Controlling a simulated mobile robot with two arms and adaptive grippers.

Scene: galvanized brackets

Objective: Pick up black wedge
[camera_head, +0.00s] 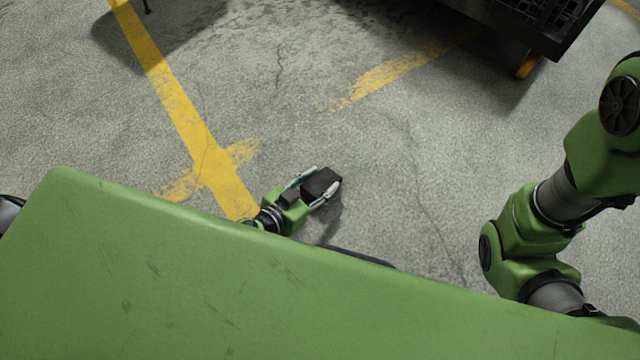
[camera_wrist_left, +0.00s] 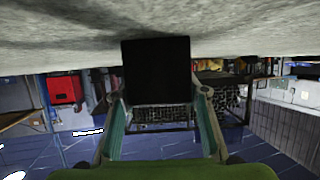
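The black wedge (camera_head: 322,182) is a dark block between the two fingers of my left gripper (camera_head: 326,177). In the left wrist view the wedge (camera_wrist_left: 156,70) shows as a dark, nearly square face between the fingertips (camera_wrist_left: 157,92), one finger on each side. The left gripper looks shut on it. A shadow lies on the floor below, and the wedge appears held above the floor. My right arm shows at the right of the head view, but its gripper is out of view.
The grey concrete floor (camera_head: 420,210) around the left gripper is clear. Yellow painted lines (camera_head: 190,120) cross it. A dark rack or cart (camera_head: 520,25) with an orange caster (camera_head: 527,65) stands at the top right. A red box (camera_wrist_left: 64,90) shows in the wrist view's background.

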